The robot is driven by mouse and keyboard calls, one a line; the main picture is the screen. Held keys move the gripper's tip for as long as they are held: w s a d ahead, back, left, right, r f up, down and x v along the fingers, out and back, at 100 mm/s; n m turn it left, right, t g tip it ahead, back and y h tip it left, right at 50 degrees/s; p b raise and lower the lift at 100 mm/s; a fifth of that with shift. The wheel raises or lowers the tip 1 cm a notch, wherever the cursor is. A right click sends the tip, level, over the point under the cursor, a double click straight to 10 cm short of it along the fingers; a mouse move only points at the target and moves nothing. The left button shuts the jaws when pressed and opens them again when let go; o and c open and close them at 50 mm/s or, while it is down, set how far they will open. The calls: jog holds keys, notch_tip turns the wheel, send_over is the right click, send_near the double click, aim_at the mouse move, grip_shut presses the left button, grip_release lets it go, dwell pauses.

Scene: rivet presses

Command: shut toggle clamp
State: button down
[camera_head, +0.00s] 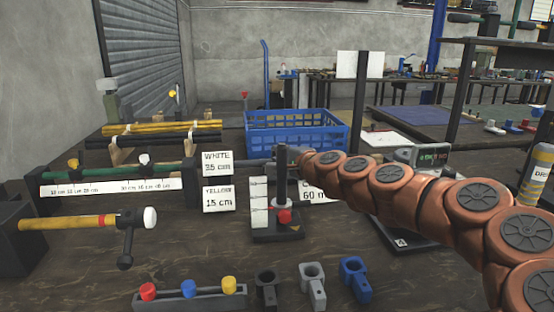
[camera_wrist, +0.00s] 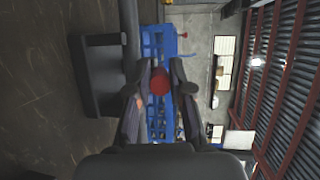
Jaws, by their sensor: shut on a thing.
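In the head view, a dark stand on a flat base plate (camera_head: 277,236) has a dark upright and a red knob (camera_head: 284,216) low on its near side. It looks like the toggle clamp. My arm comes in from the right and ends near the top of this upright; the fingers are hard to make out there. In the wrist view, my gripper (camera_wrist: 162,92) is shut on a red knob (camera_wrist: 159,82), one finger on each side. A dark bracket (camera_wrist: 92,75) shows to its left. I cannot tell whether both views show the same red knob.
A blue crate (camera_head: 318,141) stands behind the clamp. Labelled white cards (camera_head: 217,163) and a green rod (camera_head: 115,166) on dark blocks are to the left. Coloured plugs and sockets (camera_head: 313,285) line the front. Bare tabletop lies between.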

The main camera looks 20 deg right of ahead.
jog(key=shift+a+f, duration=0.1)
jog(key=shift+a, duration=0.05)
jog(key=c, duration=1)
grip_release()
jog(key=shift+c, duration=0.2)
jog(key=shift+r, duration=5.05)
